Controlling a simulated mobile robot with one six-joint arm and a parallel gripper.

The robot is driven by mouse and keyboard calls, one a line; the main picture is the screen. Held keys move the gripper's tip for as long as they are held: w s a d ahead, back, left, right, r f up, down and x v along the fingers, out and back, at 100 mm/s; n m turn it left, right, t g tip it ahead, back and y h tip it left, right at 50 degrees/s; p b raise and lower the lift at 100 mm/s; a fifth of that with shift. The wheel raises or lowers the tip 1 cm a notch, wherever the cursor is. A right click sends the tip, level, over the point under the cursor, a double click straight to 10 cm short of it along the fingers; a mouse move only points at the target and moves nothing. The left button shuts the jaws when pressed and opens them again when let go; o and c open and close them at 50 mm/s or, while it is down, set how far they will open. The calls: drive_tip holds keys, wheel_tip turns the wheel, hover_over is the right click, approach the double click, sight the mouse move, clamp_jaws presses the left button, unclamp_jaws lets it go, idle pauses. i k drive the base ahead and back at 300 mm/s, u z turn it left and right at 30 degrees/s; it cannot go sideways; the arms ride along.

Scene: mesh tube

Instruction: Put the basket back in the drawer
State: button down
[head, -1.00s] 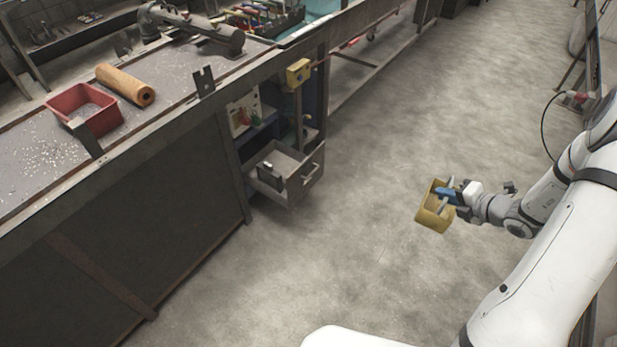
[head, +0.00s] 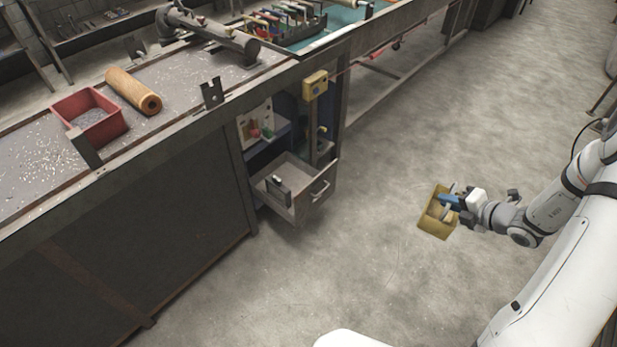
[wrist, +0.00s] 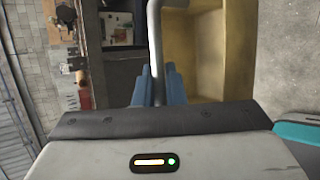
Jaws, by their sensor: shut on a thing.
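The yellow basket (head: 436,218) hangs in the air over the floor, to the right of the workbench. My gripper (head: 449,201) is shut on the basket's handle. In the wrist view my blue fingers (wrist: 159,86) close around the grey handle bar (wrist: 155,45), and the basket's open yellow inside (wrist: 205,45) shows to the right. The grey drawer (head: 314,197) under the bench is pulled open, well to the left of the basket. A small dark object (head: 278,188) lies inside the drawer on its left side.
The workbench (head: 160,135) holds a red bin (head: 90,125) and an orange roll (head: 133,92). A yellow box (head: 315,84) is fixed above the drawer. The floor (head: 375,190) between basket and drawer is clear.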

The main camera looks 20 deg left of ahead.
sight(294, 178)
drive_tip(key=u, duration=0.45)
drive_tip(key=i, duration=1.6)
drive_tip(key=u, duration=0.5)
drive_tip(key=i, duration=0.65)
drive_tip(key=z, duration=0.2)
